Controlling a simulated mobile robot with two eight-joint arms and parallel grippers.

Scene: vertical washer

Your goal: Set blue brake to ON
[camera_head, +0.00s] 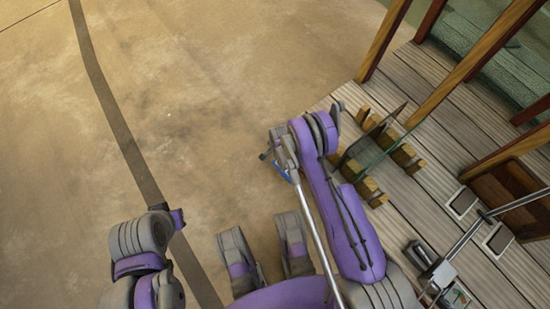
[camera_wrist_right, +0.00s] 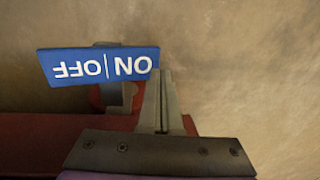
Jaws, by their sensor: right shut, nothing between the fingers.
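The blue brake plate (camera_wrist_right: 85,66) fills the upper left of the right wrist view, its white ON|OFF lettering upside down. OFF is toward the left and ON at the right end. A small piece of blue (camera_head: 281,172) shows beside my right wrist in the head view. My right gripper (camera_wrist_right: 161,72) is shut and empty. Its fingertips are at the plate's right end, by the ON lettering; I cannot tell whether they touch it. In the head view the fingers are too small to make out. My left arm (camera_head: 142,250) is at lower left, without visible fingers.
A grey bracket (camera_wrist_right: 122,94) and a dark red bar (camera_wrist_right: 40,128) lie below the plate. A long metal rod (camera_head: 316,225) runs beside my right arm. A plank deck (camera_head: 445,160) with wooden posts and yellowish blocks is at right. The brown floor (camera_head: 220,80) is open at left.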

